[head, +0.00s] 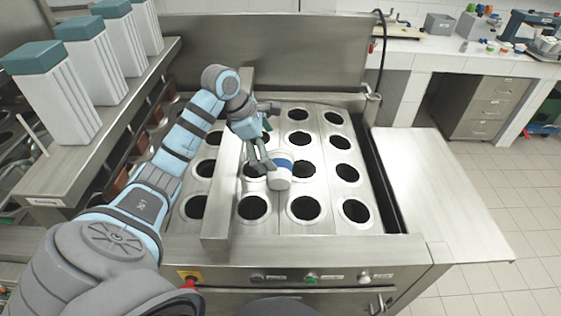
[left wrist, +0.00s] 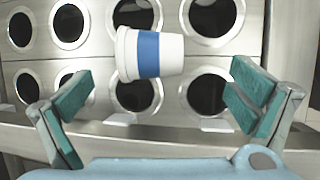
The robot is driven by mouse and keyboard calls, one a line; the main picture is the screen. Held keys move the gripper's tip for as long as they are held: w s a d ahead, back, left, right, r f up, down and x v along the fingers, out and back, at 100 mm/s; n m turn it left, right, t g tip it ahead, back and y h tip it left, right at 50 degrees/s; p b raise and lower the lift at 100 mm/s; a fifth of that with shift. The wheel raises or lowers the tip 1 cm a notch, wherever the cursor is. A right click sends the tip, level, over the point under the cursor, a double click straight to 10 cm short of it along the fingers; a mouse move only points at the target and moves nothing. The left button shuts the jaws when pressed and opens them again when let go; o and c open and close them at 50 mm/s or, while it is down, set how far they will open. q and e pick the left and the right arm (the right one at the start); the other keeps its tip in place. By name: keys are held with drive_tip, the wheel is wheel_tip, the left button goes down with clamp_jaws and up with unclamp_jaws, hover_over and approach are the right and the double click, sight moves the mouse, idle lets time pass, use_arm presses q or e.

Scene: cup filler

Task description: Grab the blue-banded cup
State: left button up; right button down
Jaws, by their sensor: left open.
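The blue-banded cup (head: 280,173) is white with a blue band and sits over the steel plate with round holes, just right of the steel divider. In the left wrist view the cup (left wrist: 148,53) lies across the picture, between and beyond the fingers. My left gripper (head: 262,148) is at the cup in the head view; contact cannot be told there. In the left wrist view my left gripper (left wrist: 160,100) is open, with its green finger pads apart and clear of the cup. My right gripper is not in view.
A raised steel divider (head: 226,185) runs along the left of the cup. Holed steel plates (head: 322,190) surround it. White boxes with green lids (head: 52,90) stand on a shelf at left. A bare steel side table (head: 440,190) is at right.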

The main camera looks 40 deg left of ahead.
sight(286, 165)
use_arm(q)
drive_tip(key=w+f, duration=0.1)
drive_tip(key=f, duration=0.1)
drive_tip(key=w+d+f, duration=0.1)
drive_tip(key=w+f, duration=0.1)
drive_tip(key=f, duration=0.1)
drive_tip(key=w+f, duration=0.2)
drive_tip(key=shift+w+d+f, duration=0.25)
drive_tip(key=shift+d+f, duration=0.1)
drive_tip(key=f, duration=0.2)
drive_tip(key=shift+s+d+f, duration=0.1)
drive_tip(key=shift+d+f, duration=0.3)
drive_tip(key=shift+f, duration=0.3)
drive_tip(key=shift+w+d+f, duration=0.1)
drive_tip(key=shift+w+f, duration=0.1)
drive_tip(key=shift+w, duration=0.15)
drive_tip(key=shift+w+f, duration=0.1)
drive_tip(key=shift+w, duration=0.05)
drive_tip(key=shift+c, duration=0.2)
drive_tip(key=c, duration=1.1)
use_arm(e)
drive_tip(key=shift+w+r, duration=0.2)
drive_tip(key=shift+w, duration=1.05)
